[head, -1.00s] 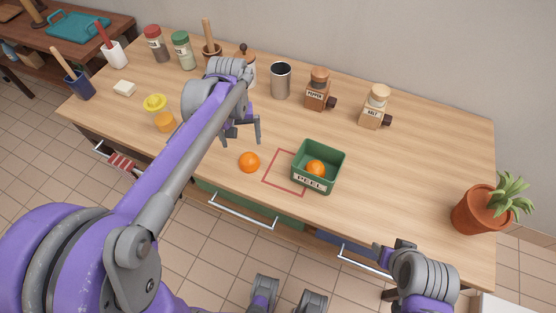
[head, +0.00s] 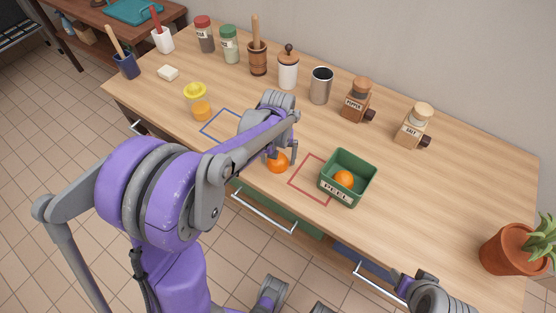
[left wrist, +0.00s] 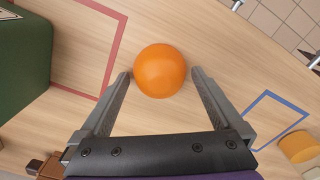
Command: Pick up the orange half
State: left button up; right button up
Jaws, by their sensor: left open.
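An orange piece (head: 277,163) lies on the wooden table, left of the red outlined square; it looks round from above, so its cut face is hidden. In the left wrist view the orange (left wrist: 160,70) sits between the fingertips of my left gripper (left wrist: 158,76). The jaws are open, with a small gap showing on each side. In the head view my left gripper (head: 283,152) is down over the orange and partly hides it. My right gripper (head: 405,282) is at the lower right, beyond the table's front edge; its jaws are unclear.
A green PEEL bin (head: 366,191) holding another orange piece (head: 344,180) stands just right. Jars and mills line the back; a potted plant (head: 510,250) stands right.

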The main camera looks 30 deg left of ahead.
pick_arm(q)
jog(key=c, duration=1)
